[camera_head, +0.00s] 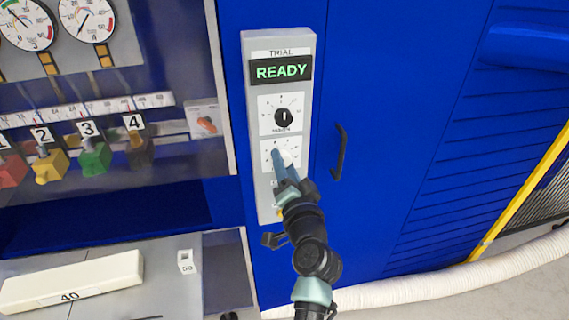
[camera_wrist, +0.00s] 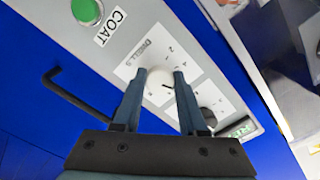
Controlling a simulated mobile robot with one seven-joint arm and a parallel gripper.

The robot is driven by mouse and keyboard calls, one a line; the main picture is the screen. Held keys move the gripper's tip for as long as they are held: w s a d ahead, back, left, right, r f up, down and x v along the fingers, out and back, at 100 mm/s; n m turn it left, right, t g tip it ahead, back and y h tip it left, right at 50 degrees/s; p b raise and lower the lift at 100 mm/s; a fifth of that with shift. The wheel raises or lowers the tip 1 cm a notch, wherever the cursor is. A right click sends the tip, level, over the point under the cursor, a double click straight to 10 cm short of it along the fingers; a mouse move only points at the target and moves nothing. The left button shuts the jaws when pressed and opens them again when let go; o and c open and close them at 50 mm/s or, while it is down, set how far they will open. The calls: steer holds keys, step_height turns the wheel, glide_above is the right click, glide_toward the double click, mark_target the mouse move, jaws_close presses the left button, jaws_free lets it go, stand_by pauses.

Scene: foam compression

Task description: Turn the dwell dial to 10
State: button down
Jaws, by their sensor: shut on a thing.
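The white dwell dial (camera_wrist: 158,88) sits on a white scale plate on the grey control panel (camera_wrist: 120,62), beside the label "DWELL S". My gripper (camera_wrist: 159,74) is at the dial, one blue finger on each side, shut on its knob. A short dark mark shows on the knob, but I cannot tell which number it points to. In the head view, my gripper (camera_head: 281,163) covers much of the lower dial plate (camera_head: 267,150), and only a bit of the white knob shows.
Above it are a black knob (camera_head: 284,117) and a green "READY" display (camera_head: 281,70). A green button (camera_wrist: 86,11) marked "COAT" is on the same panel. A dark door handle (camera_head: 339,152) stands out close to the panel's right. A white hose (camera_head: 420,285) runs along the floor.

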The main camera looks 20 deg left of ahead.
steer(key=shift+r+m+p, duration=0.1)
steer(key=shift+m+p, duration=2.85)
steer(key=shift+m, duration=6.05)
steer(key=shift+c, duration=2.2)
jaws_free()
steer(key=b+v, duration=0.1)
steer(key=v, duration=1.2)
steer(key=shift+r, duration=0.1)
